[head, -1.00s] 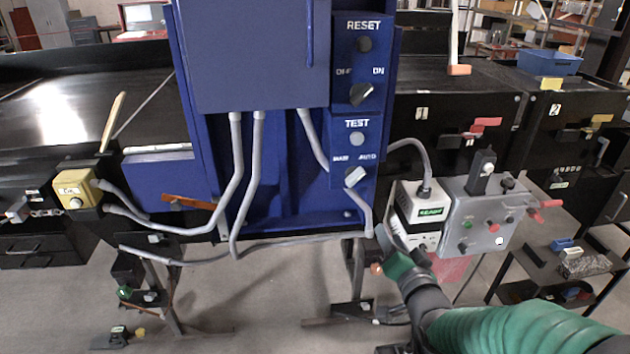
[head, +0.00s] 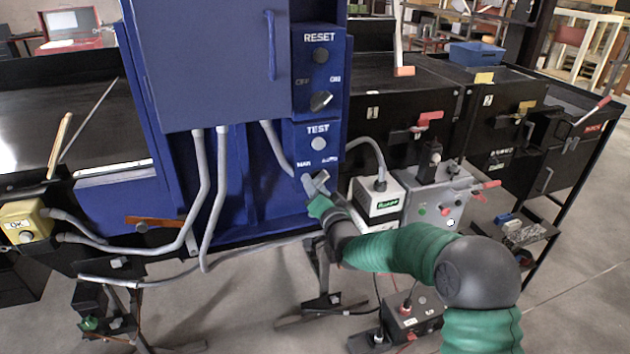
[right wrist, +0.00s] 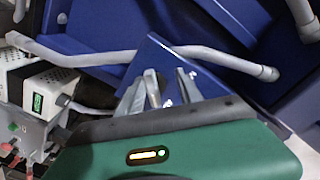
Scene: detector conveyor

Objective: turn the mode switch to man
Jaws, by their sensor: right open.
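The mode switch (head: 321,178) is a small light knob below the MAN and AUTO labels on the blue panel (head: 331,140). My right gripper (head: 314,182) is at the switch in the head view, coming up from below, and partly hides it. Which label the knob points to cannot be made out. In the right wrist view, my right gripper (right wrist: 165,90) has its silver fingers apart in front of a blue panel edge. Whether they touch the knob is unclear. My left gripper is not in view.
Above the switch are the TEST button (head: 319,144) and the OFF/ON knob (head: 321,100). Close right of my gripper stand a white box (head: 377,199) and a grey control box (head: 440,200). Grey conduits (head: 205,210) hang at the left.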

